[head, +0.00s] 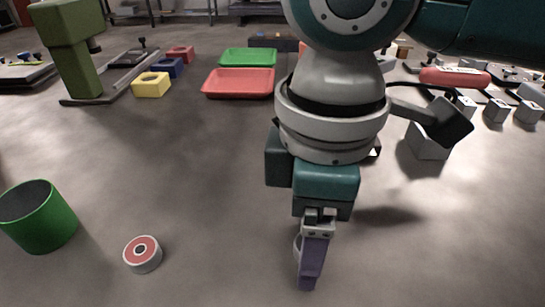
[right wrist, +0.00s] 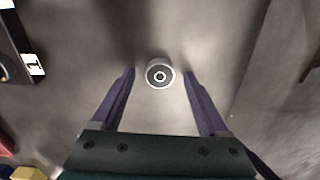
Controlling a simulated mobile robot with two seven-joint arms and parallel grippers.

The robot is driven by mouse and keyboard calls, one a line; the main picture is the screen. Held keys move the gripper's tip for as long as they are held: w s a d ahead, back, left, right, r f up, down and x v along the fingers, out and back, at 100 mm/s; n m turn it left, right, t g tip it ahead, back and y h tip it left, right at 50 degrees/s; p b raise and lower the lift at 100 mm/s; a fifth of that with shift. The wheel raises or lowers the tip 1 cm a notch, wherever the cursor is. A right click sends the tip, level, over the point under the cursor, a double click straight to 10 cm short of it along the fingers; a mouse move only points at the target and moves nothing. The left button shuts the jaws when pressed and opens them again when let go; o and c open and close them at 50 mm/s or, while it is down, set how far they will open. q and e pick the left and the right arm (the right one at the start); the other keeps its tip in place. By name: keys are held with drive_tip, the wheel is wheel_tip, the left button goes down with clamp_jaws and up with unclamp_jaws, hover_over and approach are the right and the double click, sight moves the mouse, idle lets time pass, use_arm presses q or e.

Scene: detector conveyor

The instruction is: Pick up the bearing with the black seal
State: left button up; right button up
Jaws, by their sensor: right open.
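The bearing with the black seal (right wrist: 160,65) lies flat on the grey surface in the right wrist view, its pale outer ring around a dark band and a pale inner ring. My right gripper (right wrist: 159,75) is open, with its two purple fingers apart on either side of the bearing in that view and no visible contact. In the head view my right gripper (head: 312,270) points down and hides most of this bearing; only a pale sliver of its rim (head: 297,244) shows. Another bearing with a red seal (head: 133,252) lies to the left. My left gripper is out of view.
A green cup (head: 47,231) stands at the left. Green (head: 247,57) and red (head: 238,83) trays, coloured blocks (head: 151,85) and a green press-like stand (head: 78,60) are farther back. The surface between the red-sealed bearing and my right gripper is clear.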

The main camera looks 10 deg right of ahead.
clamp_jaws()
idle(0.6)
